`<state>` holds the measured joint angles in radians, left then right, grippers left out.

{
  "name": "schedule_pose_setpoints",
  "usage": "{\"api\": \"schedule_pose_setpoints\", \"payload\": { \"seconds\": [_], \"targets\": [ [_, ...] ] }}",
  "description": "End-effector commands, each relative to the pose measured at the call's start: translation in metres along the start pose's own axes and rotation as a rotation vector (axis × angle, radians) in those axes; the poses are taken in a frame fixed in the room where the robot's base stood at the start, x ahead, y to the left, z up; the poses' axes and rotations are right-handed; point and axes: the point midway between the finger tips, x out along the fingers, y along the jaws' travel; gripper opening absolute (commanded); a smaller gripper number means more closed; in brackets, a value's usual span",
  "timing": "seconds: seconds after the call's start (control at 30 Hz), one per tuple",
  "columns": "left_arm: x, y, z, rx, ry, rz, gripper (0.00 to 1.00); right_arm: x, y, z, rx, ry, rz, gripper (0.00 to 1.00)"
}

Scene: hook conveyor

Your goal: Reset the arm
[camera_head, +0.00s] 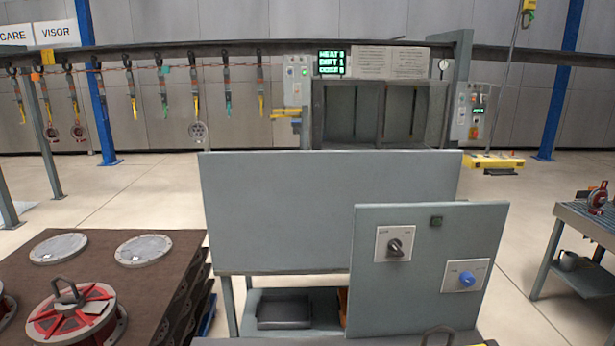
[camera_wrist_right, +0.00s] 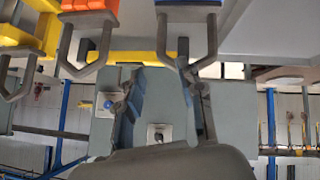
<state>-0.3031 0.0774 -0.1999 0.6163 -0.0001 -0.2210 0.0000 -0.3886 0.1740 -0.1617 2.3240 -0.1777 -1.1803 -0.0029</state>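No gripper or arm shows in the head view, and my left gripper is in no view. In the right wrist view, which looks upside down, my right gripper (camera_wrist_right: 162,82) has its two dark fingers spread apart. Nothing shows held between them. The head view shows the same panel (camera_head: 400,300) upright at the front, with the dark knob (camera_head: 395,246) on the left and the blue knob (camera_head: 467,279) on the right.
Grey loop-shaped handles (camera_wrist_right: 88,60) with coloured blocks lie close to my right fingers in the wrist view. A brown pallet (camera_head: 155,268) with round metal parts stands left. A worktable (camera_head: 570,215) stands right. A wide grey board (camera_head: 330,205) is behind the panel. Open floor (camera_head: 135,190) lies beyond.

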Motion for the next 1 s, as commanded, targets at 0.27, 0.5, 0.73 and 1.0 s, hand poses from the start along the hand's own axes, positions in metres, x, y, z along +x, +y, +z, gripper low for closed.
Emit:
{"api": "schedule_pose_setpoints", "payload": {
  "seconds": [0.27, 0.5, 0.73, 1.0],
  "targets": [
    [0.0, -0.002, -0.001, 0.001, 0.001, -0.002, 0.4, -0.044, -0.033, 0.079, 0.084, -0.288, -0.137, 0.38],
    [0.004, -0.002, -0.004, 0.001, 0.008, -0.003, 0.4, -0.057, -0.054, 0.124, 0.11, -0.443, -0.212, 0.38],
    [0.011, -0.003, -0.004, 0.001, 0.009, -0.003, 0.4, -0.004, -0.072, 0.158, 0.105, -0.463, -0.216, 0.38],
    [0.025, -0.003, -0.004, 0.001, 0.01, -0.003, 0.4, 0.073, -0.102, 0.231, 0.096, -0.501, -0.226, 0.38]
  ]
}}
